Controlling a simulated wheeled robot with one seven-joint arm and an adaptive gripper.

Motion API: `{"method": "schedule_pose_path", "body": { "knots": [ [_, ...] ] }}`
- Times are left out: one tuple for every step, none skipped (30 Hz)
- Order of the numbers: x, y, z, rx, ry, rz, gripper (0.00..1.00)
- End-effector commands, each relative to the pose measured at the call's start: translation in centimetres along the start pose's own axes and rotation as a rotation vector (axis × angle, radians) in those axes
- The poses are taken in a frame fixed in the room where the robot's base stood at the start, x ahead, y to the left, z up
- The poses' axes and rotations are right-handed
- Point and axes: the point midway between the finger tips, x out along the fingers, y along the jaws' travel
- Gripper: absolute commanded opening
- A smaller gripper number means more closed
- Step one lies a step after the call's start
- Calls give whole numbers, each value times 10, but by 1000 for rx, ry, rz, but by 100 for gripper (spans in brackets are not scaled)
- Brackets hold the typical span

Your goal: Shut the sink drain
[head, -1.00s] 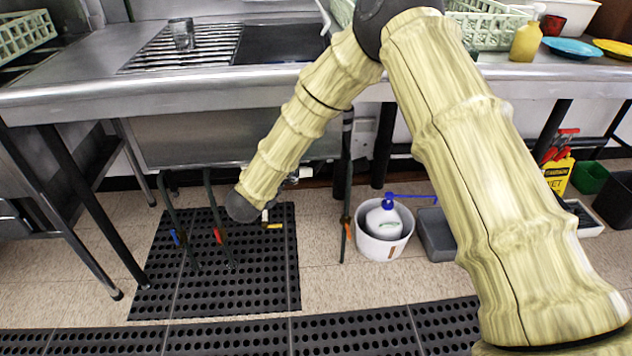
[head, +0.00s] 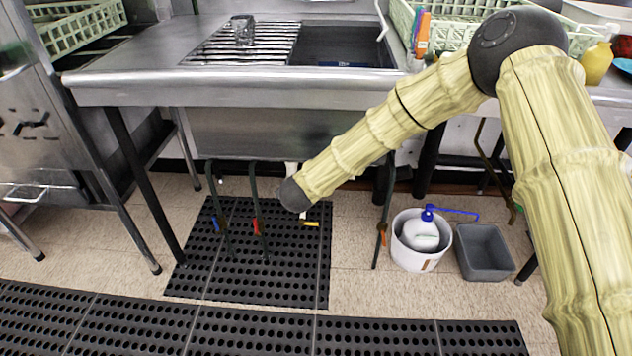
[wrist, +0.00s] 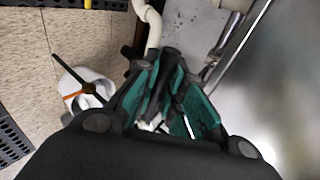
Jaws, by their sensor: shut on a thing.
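The steel sink (head: 250,130) stands in front of me in the head view, its basin hanging below the counter. In the wrist view, a white drain pipe (wrist: 149,28) and a metal pipe (wrist: 228,30) run beneath it. My gripper (wrist: 160,122) has its teal fingers closed around a dark, narrow part between them. I take it as the drain lever, but it is mostly covered by the fingers and its setting cannot be read. In the head view, my forearm reaches under the sink's front and the gripper is hidden behind it.
Dark rods with blue (head: 214,224), red (head: 255,226) and orange (head: 382,234) parts hang below the sink. A white bucket (head: 405,255) holding a bottle and a grey bin (head: 485,250) stand right. A black mat (head: 270,285) covers the floor.

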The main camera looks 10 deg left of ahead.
Motion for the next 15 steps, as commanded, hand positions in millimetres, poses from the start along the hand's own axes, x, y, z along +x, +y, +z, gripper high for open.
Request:
{"method": "schedule_pose_path", "body": {
  "knots": [
    [-1, 2, 1, 0, -2, 3, 13],
    [-1, 2, 1, 0, -2, 4, 19],
    [-1, 2, 1, 0, -2, 3, 26],
    [0, 2, 0, 0, -2, 3, 32],
    [0, 2, 0, 0, -2, 3, 34],
    [0, 1, 0, 0, -1, 2, 34],
    [0, 1, 0, 0, -1, 2, 34],
    [0, 1, 0, 1, -1, 2, 34],
    [0, 1, 0, 1, 0, 2, 34],
    [0, 1, -1, 1, 0, 1, 34],
    [0, 1, -1, 1, 0, 1, 34],
    [0, 0, -1, 1, 0, 1, 34],
    [0, 0, -1, 1, 0, 1, 34],
    [-1, 0, -1, 1, 0, 1, 34],
    [-2, 0, -1, 1, 0, 1, 34]
  ]
}}
